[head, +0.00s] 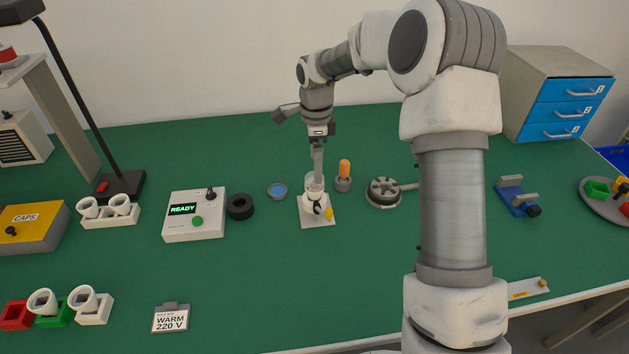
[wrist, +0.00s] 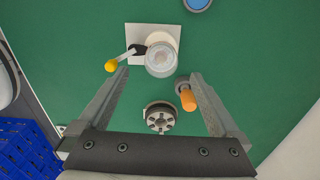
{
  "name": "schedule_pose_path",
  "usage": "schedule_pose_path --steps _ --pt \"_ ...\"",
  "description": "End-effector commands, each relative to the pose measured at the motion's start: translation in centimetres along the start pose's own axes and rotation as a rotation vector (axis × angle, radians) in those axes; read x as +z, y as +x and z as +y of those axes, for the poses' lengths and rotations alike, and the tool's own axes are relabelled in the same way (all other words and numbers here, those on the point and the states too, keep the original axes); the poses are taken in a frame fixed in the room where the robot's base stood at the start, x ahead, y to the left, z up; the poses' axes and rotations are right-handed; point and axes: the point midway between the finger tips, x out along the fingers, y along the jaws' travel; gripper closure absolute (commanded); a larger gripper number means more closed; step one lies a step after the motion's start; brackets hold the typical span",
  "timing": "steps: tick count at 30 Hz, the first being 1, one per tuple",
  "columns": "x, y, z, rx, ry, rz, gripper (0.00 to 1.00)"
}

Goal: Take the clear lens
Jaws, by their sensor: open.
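A clear, round glassy piece, which looks like the clear lens (head: 314,182), sits on a fixture with a white base plate (head: 318,219). The lens also shows in the wrist view (wrist: 161,59), on the white plate beside a lever with a yellow knob (wrist: 111,65). My gripper (head: 317,168) points down just above the lens. In the wrist view my gripper (wrist: 158,76) has its two fingers wide apart with nothing between them. The lens lies just beyond the fingertips. Whether the fingers reach its height I cannot tell.
An orange-topped part (head: 344,171) stands close right of the fixture, near the right finger in the wrist view. A blue disc in a dish (head: 278,191) lies to its left. A grey round holder (head: 383,192) is further right. A READY tester (head: 193,229) stands left.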

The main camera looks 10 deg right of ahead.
Motion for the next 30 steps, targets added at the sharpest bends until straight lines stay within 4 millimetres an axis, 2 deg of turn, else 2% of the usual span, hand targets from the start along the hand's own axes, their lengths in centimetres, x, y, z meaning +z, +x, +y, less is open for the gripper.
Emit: schedule_pose_path --steps 10,19,20,30 --pt "0.3 4.7 -0.1 0.004 -0.001 -0.001 0.01" --pt "0.4 5.1 -0.1 0.001 -0.001 -0.002 0.01" --pt "0.4 5.1 -0.1 0.001 -0.001 -0.002 0.04" --pt "0.4 5.1 -0.1 0.001 -0.001 -0.001 0.66"
